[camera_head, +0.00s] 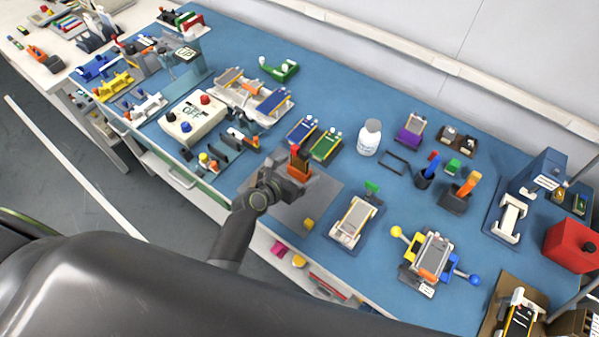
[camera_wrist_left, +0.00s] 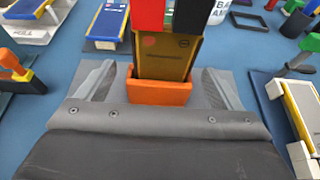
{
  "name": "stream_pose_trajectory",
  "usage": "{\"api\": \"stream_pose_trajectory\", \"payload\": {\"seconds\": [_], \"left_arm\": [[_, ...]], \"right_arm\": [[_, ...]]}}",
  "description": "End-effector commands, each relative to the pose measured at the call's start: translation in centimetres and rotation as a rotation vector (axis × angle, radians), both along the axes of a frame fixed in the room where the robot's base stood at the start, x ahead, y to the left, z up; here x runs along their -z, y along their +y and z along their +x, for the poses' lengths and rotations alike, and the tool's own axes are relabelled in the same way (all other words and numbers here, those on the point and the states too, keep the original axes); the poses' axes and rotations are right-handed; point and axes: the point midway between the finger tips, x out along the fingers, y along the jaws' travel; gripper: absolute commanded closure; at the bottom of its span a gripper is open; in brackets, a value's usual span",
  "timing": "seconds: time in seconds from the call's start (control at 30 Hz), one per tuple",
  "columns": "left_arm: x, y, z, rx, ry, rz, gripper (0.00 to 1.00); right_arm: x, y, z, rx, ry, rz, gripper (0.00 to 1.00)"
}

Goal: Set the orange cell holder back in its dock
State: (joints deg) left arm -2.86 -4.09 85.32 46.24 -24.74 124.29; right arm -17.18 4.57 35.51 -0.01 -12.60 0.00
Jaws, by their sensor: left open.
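The orange cell holder (camera_head: 298,173) stands upright on a grey mat (camera_head: 322,190) near the front middle of the table. It holds a gold-brown pouch cell with one red and one black block on top, seen closely in the left wrist view (camera_wrist_left: 160,93). My left gripper (camera_head: 288,183) is open, low over the mat. In the left wrist view its fingers (camera_wrist_left: 157,70) lie on either side of the holder, with gaps showing. An empty black rectangular frame (camera_head: 395,162) lies behind and to the right; I cannot tell whether it is the dock. My right gripper is out of view.
Blue and green cell trays (camera_head: 325,145) lie just behind the holder. A white bottle (camera_head: 369,138) stands behind right, and a white-topped fixture (camera_head: 355,220) stands right of the mat. A small yellow block (camera_head: 309,224) sits at the mat's front.

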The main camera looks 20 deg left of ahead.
Motion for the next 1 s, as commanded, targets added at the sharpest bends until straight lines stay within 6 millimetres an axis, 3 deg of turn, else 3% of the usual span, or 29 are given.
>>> {"api": "stream_pose_trajectory", "payload": {"seconds": [0.17, 0.53, 0.77, 1.0], "left_arm": [[0.0, 0.0, 0.0, 0.000, 0.000, 0.000, 0.13], [0.0, 0.0, -0.1, 0.000, 0.000, 0.000, 0.60], [-0.2, 0.0, 0.0, 0.000, -0.001, 0.000, 0.61], [-4.0, 0.0, 0.0, 0.000, -0.006, 0.001, 0.61]], "right_arm": [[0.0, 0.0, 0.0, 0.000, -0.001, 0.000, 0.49], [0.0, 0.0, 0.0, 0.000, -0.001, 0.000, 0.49], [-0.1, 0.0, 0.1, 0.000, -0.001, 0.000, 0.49], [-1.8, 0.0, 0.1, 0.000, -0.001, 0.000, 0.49]]}}
